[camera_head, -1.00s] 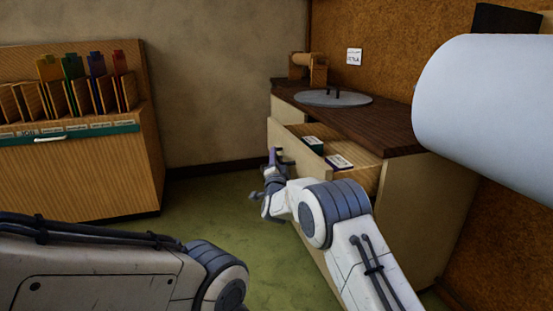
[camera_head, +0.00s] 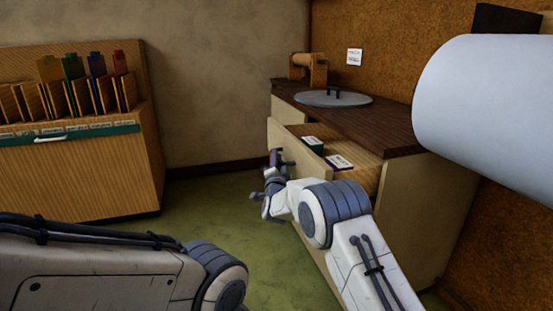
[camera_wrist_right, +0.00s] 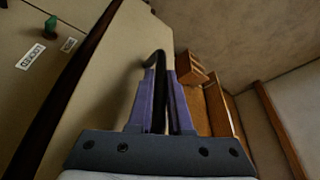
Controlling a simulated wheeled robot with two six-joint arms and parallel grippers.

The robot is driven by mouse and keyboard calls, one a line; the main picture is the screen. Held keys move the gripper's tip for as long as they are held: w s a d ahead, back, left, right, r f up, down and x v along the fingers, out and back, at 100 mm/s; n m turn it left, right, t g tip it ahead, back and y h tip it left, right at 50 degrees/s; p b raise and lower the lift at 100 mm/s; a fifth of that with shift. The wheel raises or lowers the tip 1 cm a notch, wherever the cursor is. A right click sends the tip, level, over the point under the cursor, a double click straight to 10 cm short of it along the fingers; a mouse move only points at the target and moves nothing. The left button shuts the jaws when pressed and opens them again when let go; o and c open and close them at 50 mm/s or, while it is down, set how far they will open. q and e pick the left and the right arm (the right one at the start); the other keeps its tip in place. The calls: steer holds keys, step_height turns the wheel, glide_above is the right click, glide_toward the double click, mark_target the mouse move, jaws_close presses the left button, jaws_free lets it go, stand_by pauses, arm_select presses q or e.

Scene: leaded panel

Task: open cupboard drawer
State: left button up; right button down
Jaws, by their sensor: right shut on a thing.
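The cupboard (camera_head: 425,215) stands at the right, with a dark wooden top. Its upper drawer (camera_head: 292,142) is partly pulled out, showing a green-edged box (camera_head: 313,144) and a white-labelled box (camera_head: 340,162) inside. My right gripper (camera_head: 275,158) is at the outer face of the drawer front. In the right wrist view its two purple fingers (camera_wrist_right: 160,100) are closed around a dark bent handle (camera_wrist_right: 157,62) beside a pale panel (camera_wrist_right: 108,78). My left arm crosses the lower left, and its gripper is out of view.
A round grey plate (camera_head: 333,98) and a wooden roller stand (camera_head: 308,68) sit on the cupboard top. A wooden rack (camera_head: 80,180) with several coloured pieces stands at the left. Green floor (camera_head: 205,215) lies clear between them. A large pale cylinder (camera_head: 490,110) blocks the upper right.

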steer(key=shift+r, duration=0.15)
stand_by(0.4)
steer(key=s+a, duration=0.3)
steer(key=a, duration=0.8)
steer(key=shift+s+a+p, duration=0.2)
steer(key=shift+s+p, duration=0.15)
steer(key=shift+p, duration=0.05)
steer(key=c, duration=0.8)
jaws_free()
steer(key=shift+c, duration=0.2)
steer(key=shift+s, duration=0.1)
